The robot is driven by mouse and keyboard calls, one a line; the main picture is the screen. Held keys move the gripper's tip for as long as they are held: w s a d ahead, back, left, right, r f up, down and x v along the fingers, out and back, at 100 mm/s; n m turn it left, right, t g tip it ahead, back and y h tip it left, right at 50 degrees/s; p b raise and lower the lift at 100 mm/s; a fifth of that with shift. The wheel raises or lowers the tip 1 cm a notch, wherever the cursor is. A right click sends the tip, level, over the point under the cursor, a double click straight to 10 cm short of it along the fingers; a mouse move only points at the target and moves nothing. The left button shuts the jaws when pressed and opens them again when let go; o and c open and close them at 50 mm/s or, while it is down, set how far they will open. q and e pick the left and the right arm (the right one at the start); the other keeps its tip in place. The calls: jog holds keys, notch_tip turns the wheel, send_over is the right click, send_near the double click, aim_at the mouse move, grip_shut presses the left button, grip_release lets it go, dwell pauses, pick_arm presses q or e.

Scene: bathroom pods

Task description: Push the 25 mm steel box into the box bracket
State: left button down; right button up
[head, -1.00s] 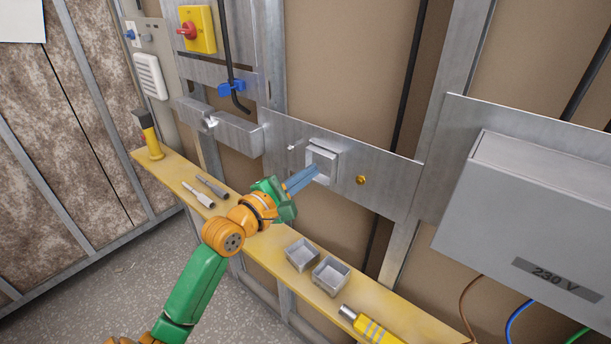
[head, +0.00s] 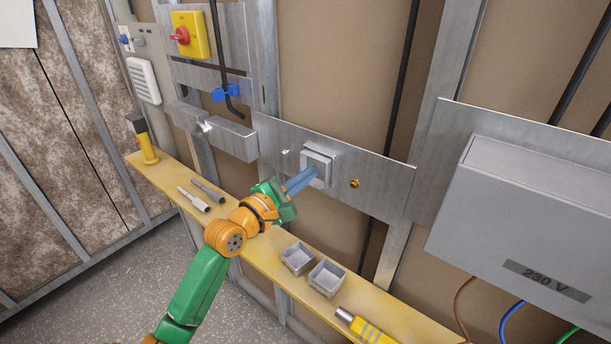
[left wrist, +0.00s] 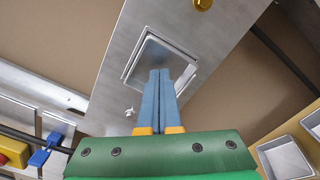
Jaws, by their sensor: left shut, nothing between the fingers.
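The box bracket (head: 306,158) is a square steel frame on the metal plate across the studs. A flat grey steel box (left wrist: 153,58) sits inside the frame, its face now roughly within the rim; the exact depth is hard to tell. The frame's rim also shows in the left wrist view (left wrist: 128,68). My left gripper (head: 314,173) is shut and empty, its blue fingertips together against the box's face. The fingers (left wrist: 160,73) hide the lower middle of the face in the left wrist view. My right gripper is not in view.
Two open grey boxes (head: 298,258) (head: 327,277) stand on the yellow shelf (head: 262,262) below. Two grey tools (head: 200,195), a yellow-black tool (head: 143,138) and a yellow-striped tool (head: 365,328) are also there. A brass knob (head: 354,183) sticks out right of the bracket. A 230 V cabinet (head: 530,220) juts out further right.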

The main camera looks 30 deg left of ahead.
pick_arm(q)
jog(key=shift+s+r+p, duration=0.1)
jog(key=shift+s+p, duration=0.2)
jog(key=shift+s, duration=0.1)
jog(key=s+b, duration=0.2)
jog(key=s, duration=0.7)
jog(key=s+d+f+m+g, duration=0.2)
jog(key=d+f+m+g, duration=0.1)
jog(key=f+m, duration=0.4)
jog(key=s+d+f+m+g, duration=0.2)
jog(key=d+f+m+g, duration=0.2)
jog(key=f, duration=0.5)
jog(key=s+d+f+m+g+y, duration=0.1)
jog(key=s+d+f+m+g, duration=0.25)
jog(key=s+f+m, duration=0.35)
jog(key=s+d+f+m+g, duration=0.25)
jog(key=s+m+g, duration=0.2)
jog(key=m, duration=0.35)
jog(key=s+f, duration=0.2)
jog(key=f, duration=0.7)
jog(key=s+f, duration=0.2)
jog(key=f, duration=0.8)
jog(key=s+a+f+g, duration=0.2)
jog(key=s+f, duration=0.7)
jog(key=s, duration=0.2)
jog(key=shift+a+m+y+p, duration=0.3)
